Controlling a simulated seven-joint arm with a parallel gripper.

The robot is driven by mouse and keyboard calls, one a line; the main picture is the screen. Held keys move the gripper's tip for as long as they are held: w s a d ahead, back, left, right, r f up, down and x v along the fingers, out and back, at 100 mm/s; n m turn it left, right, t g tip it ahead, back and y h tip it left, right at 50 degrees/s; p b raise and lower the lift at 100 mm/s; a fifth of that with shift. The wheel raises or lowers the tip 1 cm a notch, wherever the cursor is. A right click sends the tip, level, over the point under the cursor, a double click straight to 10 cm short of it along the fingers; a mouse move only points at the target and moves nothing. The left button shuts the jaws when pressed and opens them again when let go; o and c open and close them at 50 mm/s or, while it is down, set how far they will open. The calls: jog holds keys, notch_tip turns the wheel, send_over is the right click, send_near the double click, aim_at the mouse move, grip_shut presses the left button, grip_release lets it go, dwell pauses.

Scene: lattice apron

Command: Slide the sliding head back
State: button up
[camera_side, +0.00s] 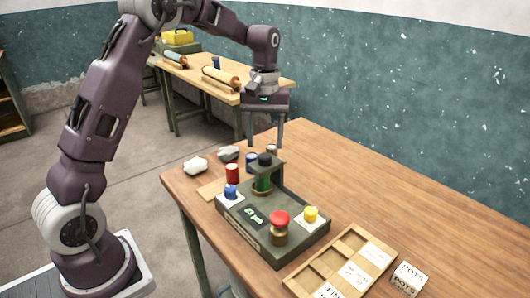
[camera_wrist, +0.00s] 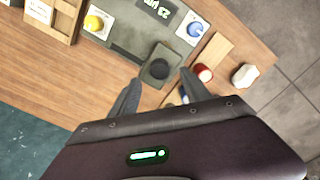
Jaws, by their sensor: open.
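The device (camera_side: 247,232) is a dark green box with a small display, standing on the wooden table. At its far end stands what looks like the sliding head (camera_side: 267,168), a dark arm with a black round knob on top and a green cylinder below it. In the wrist view the head (camera_wrist: 158,73) shows from above with its black knob, just beyond the fingertips. My gripper (camera_side: 265,143) is open and empty, pointing down above and behind the head. In the wrist view my gripper's fingers (camera_wrist: 161,88) are spread on either side of the head's near end. Contact cannot be told.
The device carries a red mushroom button (camera_side: 279,219), a yellow knob (camera_side: 311,213) and a blue knob (camera_side: 230,191). A red spool (camera_side: 232,172), a white stone (camera_side: 195,165) and a grey stone (camera_side: 228,153) lie beside it. A compartmented wooden tray (camera_side: 311,280) and a labelled cube (camera_side: 408,279) stand in front.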

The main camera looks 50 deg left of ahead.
aim_at(265, 155)
notch_tip(265, 155, down, 4)
jog(key=shift+f, duration=0.25)
grip_shut()
dwell(1.3)
